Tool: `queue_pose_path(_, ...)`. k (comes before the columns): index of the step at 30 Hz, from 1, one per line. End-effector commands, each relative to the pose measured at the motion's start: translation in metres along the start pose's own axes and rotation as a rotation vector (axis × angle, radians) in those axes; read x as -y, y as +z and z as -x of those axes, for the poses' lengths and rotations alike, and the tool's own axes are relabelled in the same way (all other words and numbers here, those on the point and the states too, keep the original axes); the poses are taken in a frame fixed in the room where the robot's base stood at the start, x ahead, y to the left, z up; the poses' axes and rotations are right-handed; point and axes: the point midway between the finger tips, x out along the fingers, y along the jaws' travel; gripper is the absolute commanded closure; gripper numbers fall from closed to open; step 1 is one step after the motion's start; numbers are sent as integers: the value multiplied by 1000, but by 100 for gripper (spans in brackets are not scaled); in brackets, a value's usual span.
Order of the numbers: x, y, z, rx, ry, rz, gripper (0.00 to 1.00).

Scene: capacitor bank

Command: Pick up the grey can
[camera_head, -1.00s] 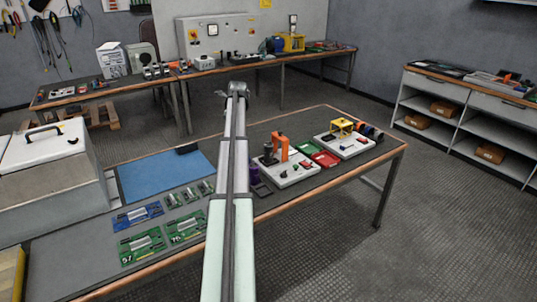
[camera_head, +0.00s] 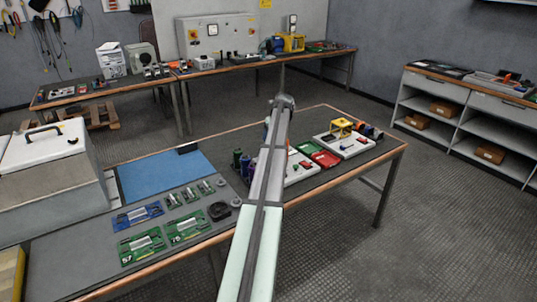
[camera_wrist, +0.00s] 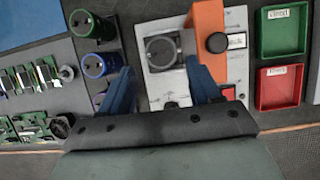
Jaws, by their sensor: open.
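The grey can (camera_wrist: 163,50) shows from above in the wrist view, its round dark top on a white board (camera_wrist: 160,16). An orange upright piece (camera_wrist: 208,20) stands close on its right. My gripper (camera_wrist: 160,66) is open, with one blue finger at the lower left of the can and the other at its lower right. The fingers appear apart from the can, and nothing is between them; the height gap is hard to judge. In the head view my arm hides the can and the gripper.
Left of the board stand a green can (camera_wrist: 84,22), a blue can (camera_wrist: 97,65) and a purple one (camera_wrist: 98,100) partly behind the left finger. A green tray (camera_wrist: 285,32) and a red tray (camera_wrist: 280,90) lie to the right. Green circuit boards (camera_head: 142,245) lie front left.

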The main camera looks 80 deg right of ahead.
Motion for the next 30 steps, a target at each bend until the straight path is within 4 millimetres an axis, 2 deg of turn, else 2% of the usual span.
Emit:
queue_pose_path(1, 0, 0, -11, -2, 2, 1, 37)
queue_pose_path(6, 0, 0, -33, -1, 1, 1, 37)
queue_pose_path(14, 0, 0, -46, -1, 1, 1, 37)
queue_pose_path(24, 1, 1, -86, 1, 0, 1, 37)
queue_pose_path(30, 1, 0, -89, 2, 0, 1, 37)
